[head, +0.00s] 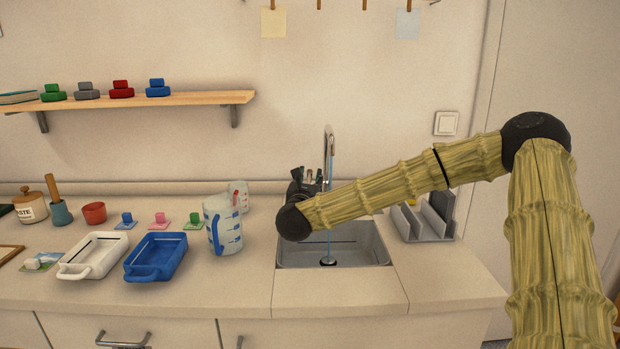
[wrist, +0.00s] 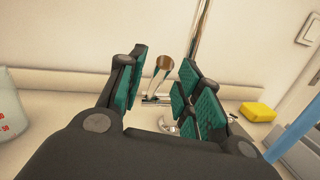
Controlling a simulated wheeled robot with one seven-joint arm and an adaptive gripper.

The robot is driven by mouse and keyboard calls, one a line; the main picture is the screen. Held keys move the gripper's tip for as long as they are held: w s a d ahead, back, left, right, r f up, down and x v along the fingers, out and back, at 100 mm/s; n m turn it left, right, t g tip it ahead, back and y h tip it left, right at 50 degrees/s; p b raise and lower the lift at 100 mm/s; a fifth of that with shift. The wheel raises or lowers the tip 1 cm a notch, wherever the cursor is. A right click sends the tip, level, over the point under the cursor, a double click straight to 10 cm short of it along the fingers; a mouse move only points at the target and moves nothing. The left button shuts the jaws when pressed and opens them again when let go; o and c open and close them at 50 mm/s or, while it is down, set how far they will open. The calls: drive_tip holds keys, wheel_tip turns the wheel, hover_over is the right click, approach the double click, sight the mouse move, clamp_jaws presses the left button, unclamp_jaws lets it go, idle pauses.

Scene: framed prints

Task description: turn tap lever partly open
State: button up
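The chrome tap (head: 328,150) stands behind the sink (head: 285,258); its spout post (wrist: 200,35) rises in the wrist view. A thin blue stream (head: 329,225) runs from the spout to the drain, and a blue band (wrist: 296,140) shows at the right of the wrist view. The tap lever (wrist: 158,82), a chrome stub with a brownish end, appears between the green-padded fingers of my gripper (wrist: 163,62). The fingers are apart, one on each side of it, and I see no clear contact. In the head view my gripper (head: 316,177) is small and partly hidden by my arm.
A measuring jug (head: 222,226) stands left of the sink, with another jug (head: 239,193) behind it. A blue tray (head: 155,258) and a white tray (head: 92,256) lie further left. A grey rack (head: 437,217) and yellow sponge (wrist: 258,111) are right of the tap.

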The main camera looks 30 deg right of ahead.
drive_tip(key=v, duration=1)
drive_tip(key=shift+s, duration=0.15)
